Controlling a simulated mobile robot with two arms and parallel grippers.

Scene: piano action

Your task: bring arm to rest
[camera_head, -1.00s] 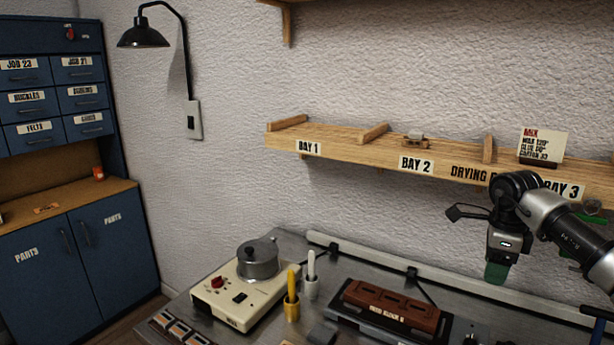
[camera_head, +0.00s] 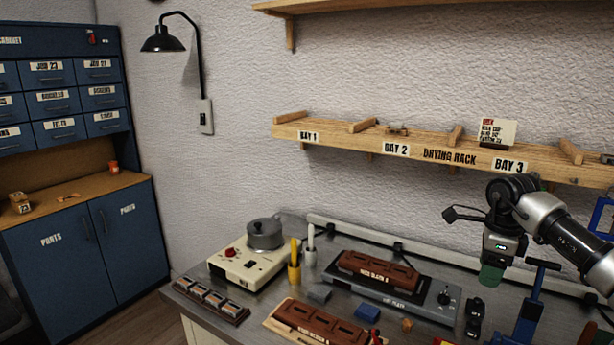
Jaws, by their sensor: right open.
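My right arm (camera_head: 560,238) comes in from the right edge, silver and black. Its right gripper (camera_head: 490,277) points down with a green tip, in front of the wall and below the drying rack (camera_head: 450,157). The gripper is open and I see nothing held in it. The gap between its fingers is hard to make out from this side. It hangs over or in front of the right part of the workbench (camera_head: 345,312), near the hot plate (camera_head: 395,288). My left gripper is out of view.
On the bench stand a cream heater with a metal pot (camera_head: 265,235), yellow and white glue sticks or brushes in holders (camera_head: 294,262), brown blocks (camera_head: 315,325) and a blue clamp-like stand (camera_head: 530,305) close to the right gripper. A blue cabinet (camera_head: 75,240) stands at left.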

